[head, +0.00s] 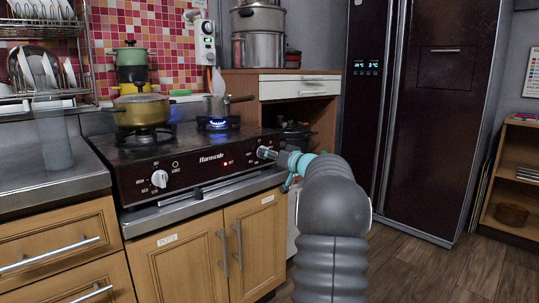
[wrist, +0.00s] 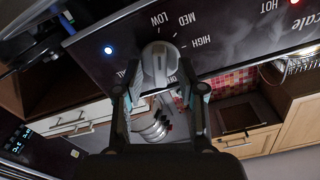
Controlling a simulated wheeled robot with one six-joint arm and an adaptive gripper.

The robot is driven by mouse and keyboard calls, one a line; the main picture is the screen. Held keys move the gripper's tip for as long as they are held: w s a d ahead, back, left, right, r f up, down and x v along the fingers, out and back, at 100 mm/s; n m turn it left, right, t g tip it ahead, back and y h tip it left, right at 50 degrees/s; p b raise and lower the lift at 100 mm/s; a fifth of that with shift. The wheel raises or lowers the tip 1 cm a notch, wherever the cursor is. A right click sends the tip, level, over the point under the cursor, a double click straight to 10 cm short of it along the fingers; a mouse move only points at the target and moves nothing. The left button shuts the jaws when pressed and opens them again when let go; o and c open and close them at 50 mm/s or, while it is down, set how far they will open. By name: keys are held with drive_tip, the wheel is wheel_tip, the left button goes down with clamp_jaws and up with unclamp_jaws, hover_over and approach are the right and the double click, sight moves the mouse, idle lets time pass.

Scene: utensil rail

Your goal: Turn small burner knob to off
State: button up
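The small burner knob (wrist: 158,62) is a grey-white dial on the black stove front, with LOW, MED and HIGH printed beside it in the wrist view. Its grip bar runs roughly up and down there; its exact setting is unclear. My gripper (wrist: 165,88) is open, its two dark fingers on either side of the knob, with a gap on the right; contact on the left is unclear. In the head view my gripper (head: 268,153) is at the right end of the stove front and largely hides this knob. A blue flame (head: 218,123) burns on the right burner.
A saucepan (head: 217,104) stands over the flame. A yellow pot (head: 141,109) sits on the left burner, above another white knob (head: 159,179). Wooden cupboards (head: 256,232) lie below; open floor is at right before the fridge (head: 440,110).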

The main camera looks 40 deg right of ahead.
clamp_jaws()
drive_tip(key=shift+f+b, duration=0.1)
drive_tip(key=shift+b, duration=0.25)
drive_tip(key=shift+f+m+p, duration=0.1)
drive_tip(key=shift+m+p, duration=3.65)
drive_tip(key=shift+m, duration=12.15)
